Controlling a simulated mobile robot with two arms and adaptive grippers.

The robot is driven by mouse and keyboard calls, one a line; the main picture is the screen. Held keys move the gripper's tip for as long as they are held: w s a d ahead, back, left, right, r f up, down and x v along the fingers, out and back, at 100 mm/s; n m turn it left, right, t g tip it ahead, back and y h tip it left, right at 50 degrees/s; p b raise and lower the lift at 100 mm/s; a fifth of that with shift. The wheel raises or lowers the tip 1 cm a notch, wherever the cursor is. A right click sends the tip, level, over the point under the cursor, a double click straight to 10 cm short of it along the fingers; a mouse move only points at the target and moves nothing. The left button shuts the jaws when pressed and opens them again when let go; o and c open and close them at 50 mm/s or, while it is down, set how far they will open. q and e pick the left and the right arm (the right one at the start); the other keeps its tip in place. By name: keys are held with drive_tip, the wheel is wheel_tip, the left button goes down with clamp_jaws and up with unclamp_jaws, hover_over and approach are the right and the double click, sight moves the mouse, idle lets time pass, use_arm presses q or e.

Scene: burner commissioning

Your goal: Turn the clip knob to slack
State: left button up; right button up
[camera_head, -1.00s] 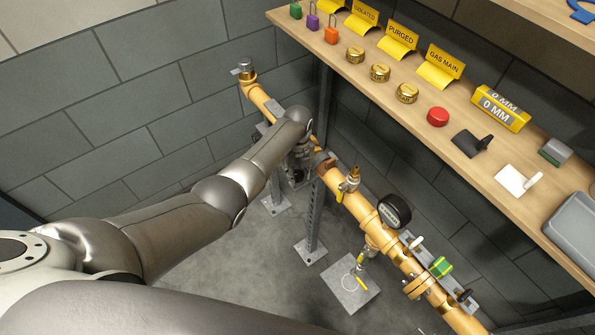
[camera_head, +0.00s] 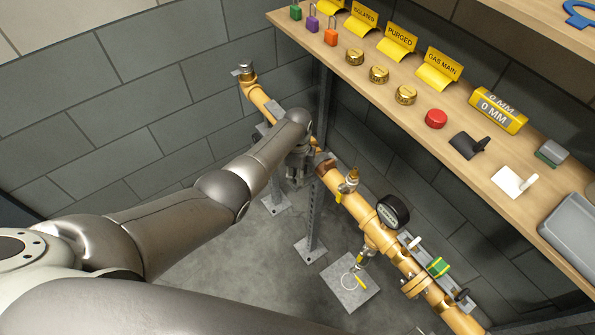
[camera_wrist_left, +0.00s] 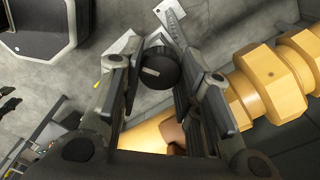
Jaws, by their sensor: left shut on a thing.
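My left gripper (camera_head: 297,170) is at the yellow pipe (camera_head: 262,104), near its middle stretch, and is mostly hidden behind my own wrist in the head view. In the left wrist view, the left gripper (camera_wrist_left: 158,80) has its two fingers closed on either side of a dark round knob (camera_wrist_left: 158,70) with a short pale mark on its face. This looks like the clip knob. The yellow pipe (camera_wrist_left: 145,138) passes close beneath the fingers. My right gripper is not in view.
A wooden shelf (camera_head: 405,118) with signs, brass caps, padlocks and a red cap runs above the pipe.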

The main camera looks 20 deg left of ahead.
use_arm(q)
drive_tip(key=n, duration=0.4)
drive_tip(key=shift+n, duration=0.3)
drive_tip(key=n, duration=0.3)
drive_tip(key=shift+n+p, duration=0.35)
drive_tip(key=shift+n, duration=0.05)
drive_tip(key=n, duration=0.3)
drive_tip(key=shift+n, duration=0.3)
drive_tip(key=n, duration=0.3)
drive_tip(key=shift+n, duration=0.3)
drive_tip(key=n, duration=0.3)
drive_tip(key=shift+n+p, duration=0.3)
drive_tip(key=n, duration=0.3)
drive_tip(key=shift+n, duration=0.3)
drive_tip(key=n, duration=0.4)
drive_tip(key=shift+n, duration=1.7)
